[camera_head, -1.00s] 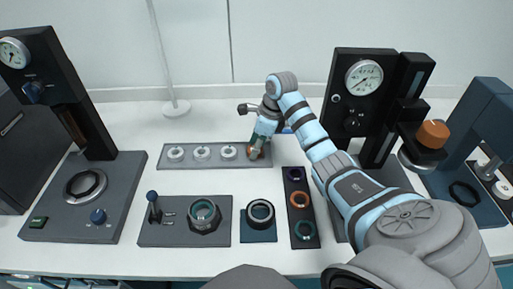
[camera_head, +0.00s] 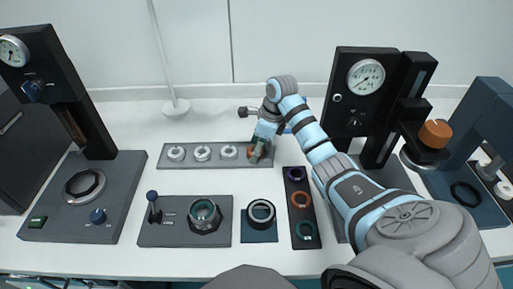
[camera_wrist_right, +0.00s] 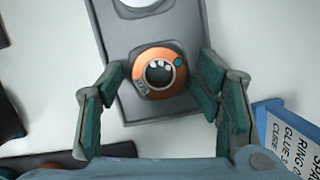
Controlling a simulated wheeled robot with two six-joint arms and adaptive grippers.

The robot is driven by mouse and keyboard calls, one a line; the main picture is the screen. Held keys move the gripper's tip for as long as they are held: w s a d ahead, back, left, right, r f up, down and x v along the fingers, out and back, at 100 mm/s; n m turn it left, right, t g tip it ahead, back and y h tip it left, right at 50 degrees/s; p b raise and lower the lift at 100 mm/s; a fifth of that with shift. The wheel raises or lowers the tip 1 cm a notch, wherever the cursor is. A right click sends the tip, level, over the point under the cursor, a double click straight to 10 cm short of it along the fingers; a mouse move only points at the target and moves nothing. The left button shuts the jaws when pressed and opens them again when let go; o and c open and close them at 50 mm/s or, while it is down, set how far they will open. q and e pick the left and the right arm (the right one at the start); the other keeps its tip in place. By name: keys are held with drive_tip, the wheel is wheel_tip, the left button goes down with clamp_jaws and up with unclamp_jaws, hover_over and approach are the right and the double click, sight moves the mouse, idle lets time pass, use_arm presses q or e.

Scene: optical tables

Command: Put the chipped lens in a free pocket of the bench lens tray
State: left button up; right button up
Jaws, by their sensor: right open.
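The grey bench lens tray (camera_head: 212,163) lies at the back middle of the table. Three white-rimmed round pieces sit in its pockets to the left, one of them here (camera_head: 201,153). At its right end is an orange-rimmed lens (camera_wrist_right: 140,63) with a dark centre, pale specks, a teal dot and a small label. It also shows in the head view (camera_head: 252,153), partly behind the gripper. My right gripper (camera_wrist_right: 162,100) is open, with its fingers apart on either side of the orange-rimmed lens and not visibly touching it. My left gripper is out of view.
A dark strip (camera_head: 295,185) with purple, orange and teal rings lies in front right of the tray. A lens fixture (camera_head: 170,233) and a ring on a blue block (camera_head: 258,236) stand in front. Gauge presses (camera_head: 100,220) flank both sides. A thin pole (camera_head: 165,60) rises behind.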

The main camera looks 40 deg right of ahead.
sight(263, 151)
drive_tip(key=p+v, duration=0.1)
drive_tip(key=v, duration=0.6)
drive_tip(key=shift+r, duration=0.3)
drive_tip(key=p+v, duration=0.4)
drive_tip(key=v, duration=0.1)
drive_tip(key=shift+r, duration=0.1)
